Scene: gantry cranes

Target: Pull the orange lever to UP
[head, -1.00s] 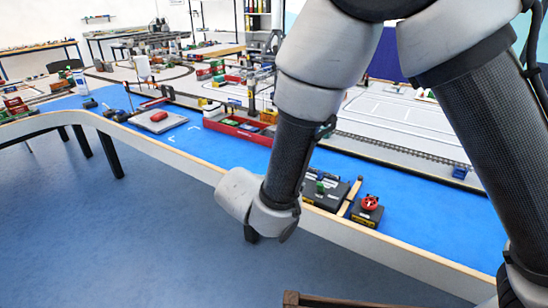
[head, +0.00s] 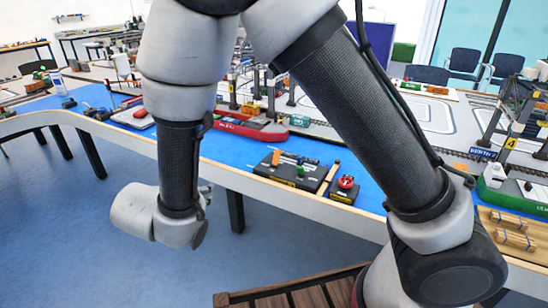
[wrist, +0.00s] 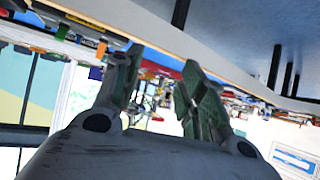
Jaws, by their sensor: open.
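A black control box (head: 262,170) sits on the blue table near its front edge. A small orange piece, apparently the lever (head: 276,158), stands on its top beside a green knob (head: 300,171). The lever's exact position and any label are too small to read. My gripper (wrist: 160,72) is open and empty in the wrist view, with its two fingers apart. In the head view its fingers are not clearly seen; my wrist hangs left of the box and in front of the table edge.
A smaller black box with a red knob (head: 346,182) stands right of the control box. A red ship (head: 245,128) lies behind, and a green ship (head: 515,190) is at the right. A wooden slatted piece (head: 290,295) is low in front.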

